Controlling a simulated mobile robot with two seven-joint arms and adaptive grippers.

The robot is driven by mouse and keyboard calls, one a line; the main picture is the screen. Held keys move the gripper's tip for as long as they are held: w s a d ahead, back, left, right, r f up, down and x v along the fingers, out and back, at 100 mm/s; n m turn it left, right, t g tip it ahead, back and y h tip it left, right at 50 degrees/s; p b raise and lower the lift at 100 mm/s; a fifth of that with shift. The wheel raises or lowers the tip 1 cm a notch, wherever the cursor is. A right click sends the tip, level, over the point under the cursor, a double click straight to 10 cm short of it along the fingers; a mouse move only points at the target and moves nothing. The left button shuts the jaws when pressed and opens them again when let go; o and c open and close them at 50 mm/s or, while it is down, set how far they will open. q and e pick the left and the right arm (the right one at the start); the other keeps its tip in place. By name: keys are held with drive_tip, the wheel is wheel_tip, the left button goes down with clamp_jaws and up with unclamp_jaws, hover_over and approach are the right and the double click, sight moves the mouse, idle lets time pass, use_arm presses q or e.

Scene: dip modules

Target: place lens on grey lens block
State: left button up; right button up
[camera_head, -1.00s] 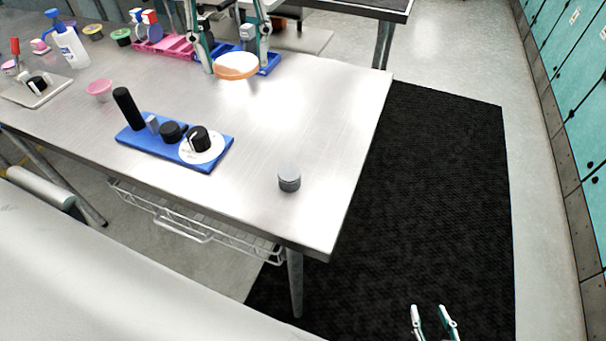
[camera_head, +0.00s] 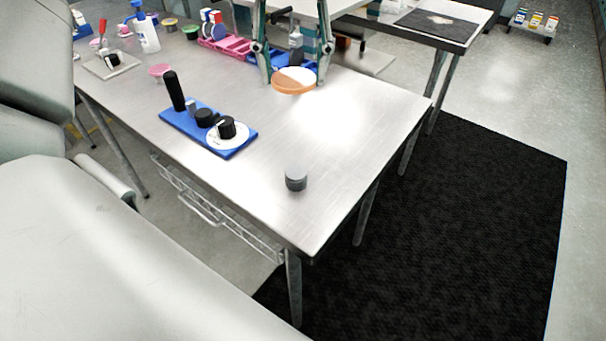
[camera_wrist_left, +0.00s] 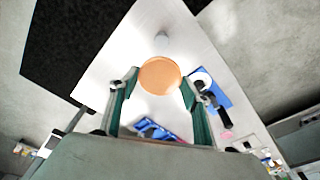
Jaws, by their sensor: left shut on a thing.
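The lens (camera_head: 294,81), a round disc with an orange rim, is held between the fingertips of my left gripper (camera_head: 293,74) above the far part of the steel table. In the left wrist view, the lens (camera_wrist_left: 160,76) shows as an orange disc between the two fingers (camera_wrist_left: 156,88). The grey lens block (camera_head: 296,180), a short dark cylinder with a lighter top, stands upright on the table near its front right corner, well apart from the lens. It also shows small in the left wrist view (camera_wrist_left: 162,42). My right gripper is out of view.
A blue board (camera_head: 185,120) with black knobs and a tall black post lies left of the block. Pink (camera_head: 226,46) and blue trays, a spray bottle (camera_head: 147,36) and small bowls stand at the back. The table around the block is clear.

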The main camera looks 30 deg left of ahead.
use_arm(q)
drive_tip(key=b, duration=0.3)
hover_over(296, 172)
wheel_tip(296, 172, down, 15)
drive_tip(key=shift+s+r, duration=0.1)
drive_tip(key=shift+s, duration=0.05)
drive_tip(key=shift+d+f, duration=0.1)
drive_tip(key=shift+f, duration=0.4)
wheel_tip(296, 172, down, 4)
drive_tip(key=shift+f, duration=0.3)
drive_tip(key=o, duration=0.9)
